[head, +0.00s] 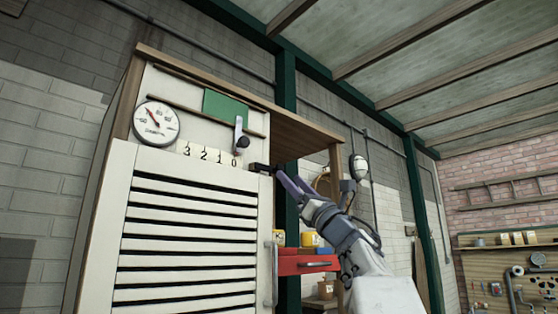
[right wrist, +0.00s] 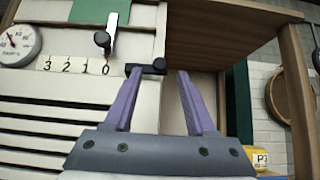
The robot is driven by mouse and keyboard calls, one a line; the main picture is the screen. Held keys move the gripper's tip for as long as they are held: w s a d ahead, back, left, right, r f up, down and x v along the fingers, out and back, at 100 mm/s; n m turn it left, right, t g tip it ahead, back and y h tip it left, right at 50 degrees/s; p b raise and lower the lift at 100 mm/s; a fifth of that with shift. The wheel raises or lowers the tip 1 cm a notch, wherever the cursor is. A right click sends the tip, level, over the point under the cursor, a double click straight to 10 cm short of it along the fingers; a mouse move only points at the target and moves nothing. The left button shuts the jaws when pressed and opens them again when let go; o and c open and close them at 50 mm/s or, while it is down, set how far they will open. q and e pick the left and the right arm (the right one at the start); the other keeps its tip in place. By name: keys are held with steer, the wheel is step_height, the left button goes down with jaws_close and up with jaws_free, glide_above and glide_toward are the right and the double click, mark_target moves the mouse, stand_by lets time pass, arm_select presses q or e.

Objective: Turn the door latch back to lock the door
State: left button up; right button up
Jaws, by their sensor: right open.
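The white louvred door (head: 190,240) stands shut-looking in its cabinet, with a vertical handle (head: 271,275) at its right edge. The dark door latch (head: 259,168) lies about level at the door's top right corner. It also shows in the right wrist view (right wrist: 146,68), with a rounded knob at its right end. My right gripper (head: 280,174) is open, its purple fingers pointing at the latch from the right. In the right wrist view the gripper's fingertips (right wrist: 160,73) are spread on either side of the latch's knob end; I cannot tell whether they touch it. My left gripper is out of view.
Above the latch, a lever with a black knob (head: 242,142) hangs beside a number scale (head: 210,156). A round gauge (head: 156,123) sits at upper left. Right of the door is an open shelf bay with a red drawer (head: 305,265) and a wooden post (right wrist: 297,100).

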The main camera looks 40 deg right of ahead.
mark_target(281, 168)
steer(key=p+x, duration=0.4)
steer(key=x, duration=0.2)
steer(key=shift+w+r+p, duration=0.2)
steer(key=shift+r+p, duration=0.1)
steer(key=shift+r, duration=0.05)
jaws_close()
